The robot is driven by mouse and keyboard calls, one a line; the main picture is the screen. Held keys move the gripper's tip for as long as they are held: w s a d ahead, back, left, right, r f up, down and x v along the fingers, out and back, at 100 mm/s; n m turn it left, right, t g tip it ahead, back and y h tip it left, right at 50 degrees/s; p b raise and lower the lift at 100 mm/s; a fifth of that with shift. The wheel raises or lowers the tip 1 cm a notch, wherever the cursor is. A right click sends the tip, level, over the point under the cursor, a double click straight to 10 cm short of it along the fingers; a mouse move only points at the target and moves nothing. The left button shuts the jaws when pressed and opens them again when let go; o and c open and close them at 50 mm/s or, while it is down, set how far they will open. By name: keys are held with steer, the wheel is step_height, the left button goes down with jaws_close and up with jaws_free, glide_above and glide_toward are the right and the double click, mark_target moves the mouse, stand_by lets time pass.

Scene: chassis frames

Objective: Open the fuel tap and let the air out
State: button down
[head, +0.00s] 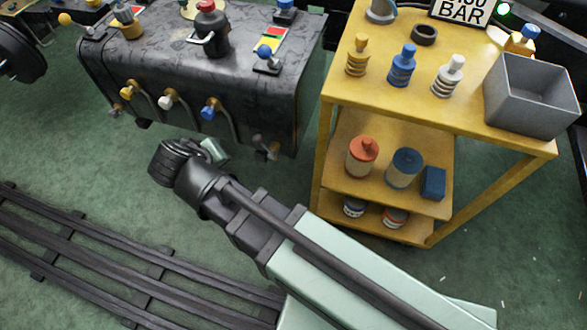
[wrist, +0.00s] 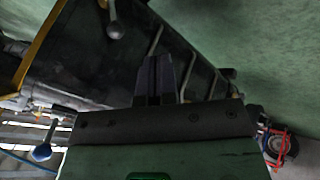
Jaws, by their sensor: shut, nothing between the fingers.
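A dark, stained tank (head: 140,62) stands at the upper left of the head view. Its front carries a yellow-knobbed tap (head: 127,92), a white-knobbed tap (head: 166,101), a blue-knobbed tap (head: 208,112) and a dim brownish fitting (head: 262,147) at the lower right. I cannot tell which is the fuel tap. A red-capped dark fitting (head: 208,30) and a blue-knobbed lever (head: 265,54) beside a coloured plate are on top. My gripper (wrist: 156,68) is shut and empty. In the head view it is below the tank front, apart from the taps, its fingers mostly hidden.
A yellow shelf stand (head: 330,88) with several bottles and a grey bin (head: 533,92) stands to the right. Dark rails (head: 110,250) cross the green floor at lower left. In the wrist view, a grey ball-ended lever (wrist: 115,29) and a blue one (wrist: 42,152) show.

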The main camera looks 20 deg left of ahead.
mark_target(261, 143)
steer(key=shift+w+d+r+m+t, duration=0.1)
steer(key=shift+w+r+m+t, duration=0.2)
steer(key=shift+w+r+m, duration=0.3)
steer(key=shift+f, duration=0.1)
steer(key=w+d+f+b, duration=0.1)
steer(key=w+f+b, duration=0.6)
steer(key=w, duration=0.2)
steer(key=shift+d+f, duration=0.15)
steer(key=shift+d, duration=0.25)
